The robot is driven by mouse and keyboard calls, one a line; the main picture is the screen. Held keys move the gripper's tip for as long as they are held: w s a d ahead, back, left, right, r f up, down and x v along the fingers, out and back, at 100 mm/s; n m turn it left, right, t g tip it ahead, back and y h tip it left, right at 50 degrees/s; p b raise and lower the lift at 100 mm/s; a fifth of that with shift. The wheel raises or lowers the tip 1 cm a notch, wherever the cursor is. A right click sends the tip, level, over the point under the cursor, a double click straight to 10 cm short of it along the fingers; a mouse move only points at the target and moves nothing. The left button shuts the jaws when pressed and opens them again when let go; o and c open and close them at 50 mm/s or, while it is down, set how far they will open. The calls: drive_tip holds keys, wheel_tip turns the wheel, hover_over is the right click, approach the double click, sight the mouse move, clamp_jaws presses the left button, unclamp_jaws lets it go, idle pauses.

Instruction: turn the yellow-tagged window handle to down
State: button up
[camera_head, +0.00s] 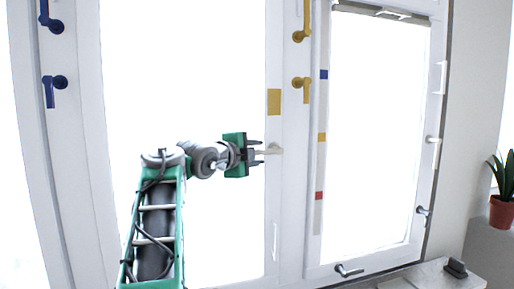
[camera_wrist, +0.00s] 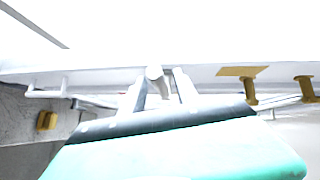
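A yellow tag (camera_head: 274,102) is on the white window frame, and a white handle (camera_head: 272,149) sits below it. The handle's lever lies about level, pointing left toward my gripper. My gripper (camera_head: 257,149) is level at the handle, its two dark fingers apart, one above and one below the lever's end. In the wrist view the handle (camera_wrist: 154,73) shows between the spread fingers of my gripper (camera_wrist: 160,92). I cannot tell whether either finger touches it. The yellow tag also shows in the wrist view (camera_wrist: 242,71).
Yellow handles (camera_head: 303,86) are above right, and blue handles (camera_head: 55,85) at the far left. A strip on the right sash carries blue, yellow (camera_head: 322,137) and red tags. A grey handle (camera_head: 348,270) is at the bottom right. A potted plant (camera_head: 502,211) stands far right.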

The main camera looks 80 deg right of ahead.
drive_tip(key=shift+s+d, duration=0.1)
drive_tip(key=shift+d, duration=0.25)
drive_tip(key=shift+c, duration=0.2)
clamp_jaws()
drive_tip(key=shift+f, duration=0.1)
idle(0.9)
